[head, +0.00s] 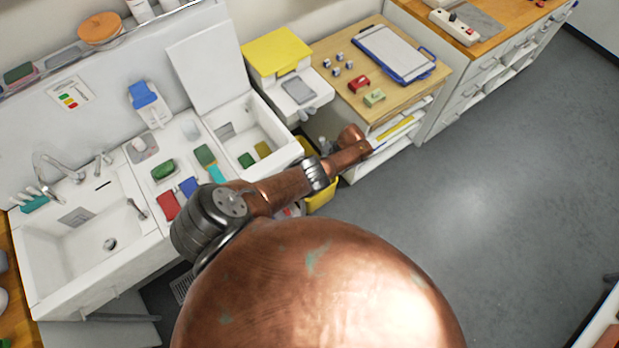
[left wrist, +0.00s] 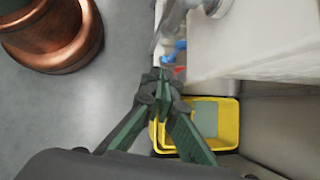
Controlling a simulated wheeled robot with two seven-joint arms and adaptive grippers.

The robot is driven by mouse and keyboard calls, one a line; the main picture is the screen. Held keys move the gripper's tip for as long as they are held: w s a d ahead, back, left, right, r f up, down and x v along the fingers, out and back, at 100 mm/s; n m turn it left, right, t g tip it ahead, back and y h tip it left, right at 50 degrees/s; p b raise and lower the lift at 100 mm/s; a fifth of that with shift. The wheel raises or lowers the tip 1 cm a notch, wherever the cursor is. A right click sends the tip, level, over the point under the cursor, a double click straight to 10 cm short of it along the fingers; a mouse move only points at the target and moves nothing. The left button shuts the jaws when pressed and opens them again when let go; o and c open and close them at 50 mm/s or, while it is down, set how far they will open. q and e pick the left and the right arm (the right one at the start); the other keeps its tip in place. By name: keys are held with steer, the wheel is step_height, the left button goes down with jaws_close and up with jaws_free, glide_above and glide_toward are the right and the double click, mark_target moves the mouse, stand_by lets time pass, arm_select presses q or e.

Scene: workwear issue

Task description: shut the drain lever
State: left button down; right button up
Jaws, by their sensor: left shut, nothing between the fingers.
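My left gripper (left wrist: 162,88) shows in the left wrist view, with green fingers and dark knuckles. Its fingertips are together with nothing between them. Just beyond the tips are a blue part (left wrist: 178,47) and a small red part (left wrist: 180,71), beside a white cabinet side. A curved grey metal piece (left wrist: 172,18) is above them. I cannot tell which of these is the drain lever, or whether the fingers touch any of them. In the head view my copper arm reaches past the right-hand basin (head: 283,155) and hides the area below it. My right gripper is not in view.
A yellow bin (left wrist: 231,125) stands close to the right of my fingers, and part of it shows in the head view (head: 322,196). A wooden-topped cabinet (head: 345,50) with a clipboard is right of the sinks. Open grey floor (head: 480,190) lies at right.

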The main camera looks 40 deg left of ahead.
arm_select(q)
steer(key=v, duration=0.8)
steer(key=shift+w+b, duration=0.45)
steer(key=shift+w, duration=0.1)
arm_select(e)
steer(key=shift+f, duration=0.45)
arm_select(q)
steer(key=shift+d, duration=0.1)
